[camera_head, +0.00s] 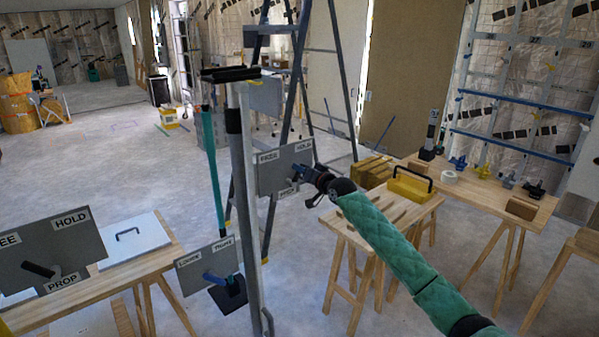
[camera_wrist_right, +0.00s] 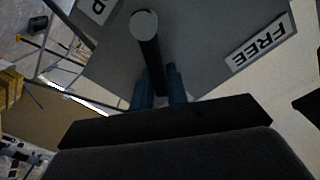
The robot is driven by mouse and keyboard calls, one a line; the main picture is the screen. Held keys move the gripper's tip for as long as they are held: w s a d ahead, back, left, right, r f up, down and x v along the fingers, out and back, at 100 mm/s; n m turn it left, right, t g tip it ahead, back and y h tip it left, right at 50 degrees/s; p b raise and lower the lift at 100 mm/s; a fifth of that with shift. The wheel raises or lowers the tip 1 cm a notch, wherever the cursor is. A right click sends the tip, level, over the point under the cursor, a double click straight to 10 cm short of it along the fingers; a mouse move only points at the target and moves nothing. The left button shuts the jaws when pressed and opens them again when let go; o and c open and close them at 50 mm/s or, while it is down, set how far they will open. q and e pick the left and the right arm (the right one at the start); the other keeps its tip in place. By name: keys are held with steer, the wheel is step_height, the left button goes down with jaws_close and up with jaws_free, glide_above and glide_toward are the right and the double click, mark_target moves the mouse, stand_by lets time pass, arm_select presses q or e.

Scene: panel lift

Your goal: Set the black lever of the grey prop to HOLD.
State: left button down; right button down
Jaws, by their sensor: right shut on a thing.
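A grey panel marked PROP (camera_head: 45,248) stands at the lower left, with FREE at its left and HOLD at its right. Its black lever (camera_head: 38,270) points left, toward the FREE side. My right gripper (camera_head: 299,174) is at another grey panel (camera_head: 272,178) by the upright mast, also marked FREE and HOLD; its small lower label is hard to read. In the right wrist view my blue fingers (camera_wrist_right: 159,88) are shut on that panel's black lever (camera_wrist_right: 150,55), which runs out between the FREE label and a partly cut-off one. My left gripper is out of view.
The metal mast (camera_head: 244,200) stands between the two panels. A lower panel (camera_head: 207,264) with a blue lever is beside it. A stepladder (camera_head: 297,75) is behind. A wooden bench with a yellow toolbox (camera_head: 410,188) lies right, under my right arm.

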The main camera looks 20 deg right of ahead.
steer(key=shift+d+f, duration=0.1)
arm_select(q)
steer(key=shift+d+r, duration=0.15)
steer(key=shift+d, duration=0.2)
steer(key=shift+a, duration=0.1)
